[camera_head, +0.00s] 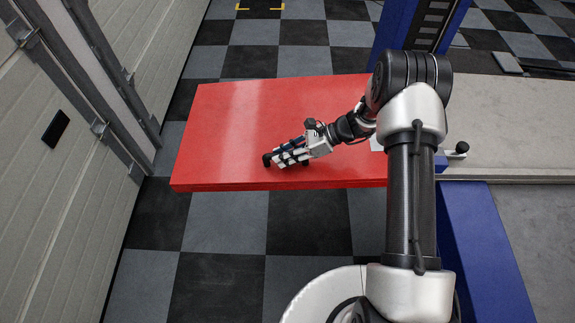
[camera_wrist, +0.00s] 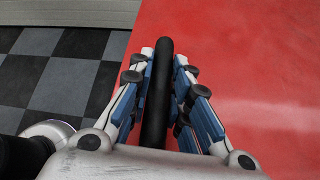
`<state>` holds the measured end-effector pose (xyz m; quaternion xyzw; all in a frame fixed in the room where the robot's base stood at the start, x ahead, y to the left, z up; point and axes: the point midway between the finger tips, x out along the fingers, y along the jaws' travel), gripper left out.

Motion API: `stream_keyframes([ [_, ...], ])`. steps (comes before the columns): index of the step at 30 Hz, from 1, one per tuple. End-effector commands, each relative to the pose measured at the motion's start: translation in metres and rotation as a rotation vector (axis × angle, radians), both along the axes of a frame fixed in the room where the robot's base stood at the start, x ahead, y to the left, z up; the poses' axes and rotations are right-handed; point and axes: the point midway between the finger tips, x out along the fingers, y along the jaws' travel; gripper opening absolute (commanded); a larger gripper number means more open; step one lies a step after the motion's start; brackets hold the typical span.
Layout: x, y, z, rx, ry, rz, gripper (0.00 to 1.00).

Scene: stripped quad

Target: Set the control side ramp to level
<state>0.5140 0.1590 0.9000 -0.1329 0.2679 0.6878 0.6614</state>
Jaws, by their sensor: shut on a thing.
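The ramp (camera_head: 235,125) is a wide red panel reaching left from a grey platform; I cannot tell its exact tilt. My gripper (camera_head: 278,158) is over its near half, fingers pointing left. In the wrist view my gripper (camera_wrist: 163,75) is shut on a black bar-shaped handle (camera_wrist: 161,58), with a finger on each side. The handle's lower end is hidden by my gripper. The red ramp surface (camera_wrist: 250,70) fills the right of that view. My arm hides the ramp's right end in the head view.
A grey door wall (camera_head: 60,150) stands at the left, with a narrow floor gap beside the ramp. The grey platform (camera_head: 510,120), blue frame (camera_head: 480,250) and blue post (camera_head: 395,25) are at the right. A black knob (camera_head: 460,147) sits by the platform edge. The checkered floor (camera_head: 215,225) is clear.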

Motion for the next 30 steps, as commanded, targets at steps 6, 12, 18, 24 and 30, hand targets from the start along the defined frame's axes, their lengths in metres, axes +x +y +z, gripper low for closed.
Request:
stream_keyframes([
  [6,0.001,-0.003,0.031,0.08,-0.001,-0.002,0.0],
  [12,0.001,-0.005,0.041,0.111,0.0,-0.001,0.0],
  [18,0.001,-0.005,0.045,0.118,-0.002,-0.002,0.0],
  [24,0.003,-0.005,0.046,0.118,-0.005,-0.003,0.18],
  [30,0.001,-0.005,0.044,0.116,-0.002,-0.002,0.32],
])
